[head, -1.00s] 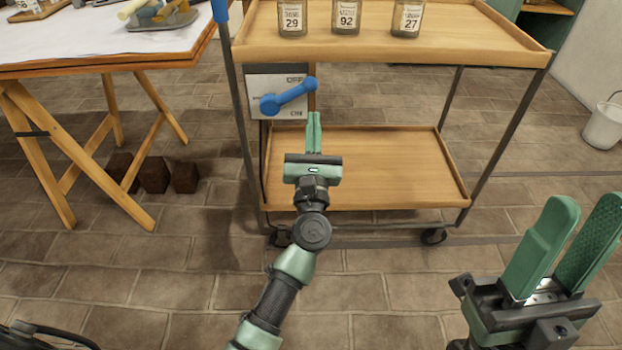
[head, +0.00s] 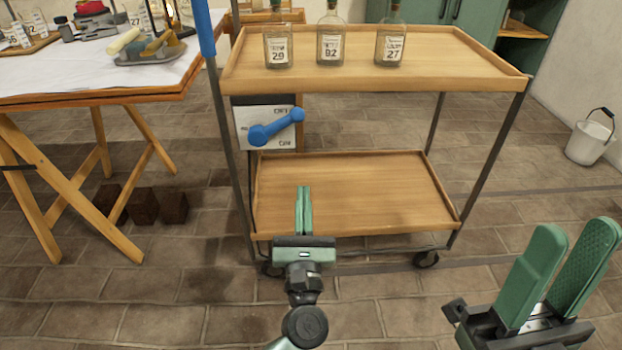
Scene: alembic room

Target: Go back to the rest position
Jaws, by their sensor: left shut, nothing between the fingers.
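My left gripper (head: 303,212) is low in the middle of the head view, in front of the cart's lower shelf as seen from here. Its two green fingers are together and hold nothing. My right gripper (head: 566,272) is at the lower right with its green fingers apart and nothing between them.
A wooden cart (head: 350,84) carries three labelled jars (head: 331,40) on top. A trestle table (head: 95,98) with tools stands at the left, dark blocks (head: 145,206) beneath it. A white bucket (head: 589,142) stands at the right. The floor in front is clear.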

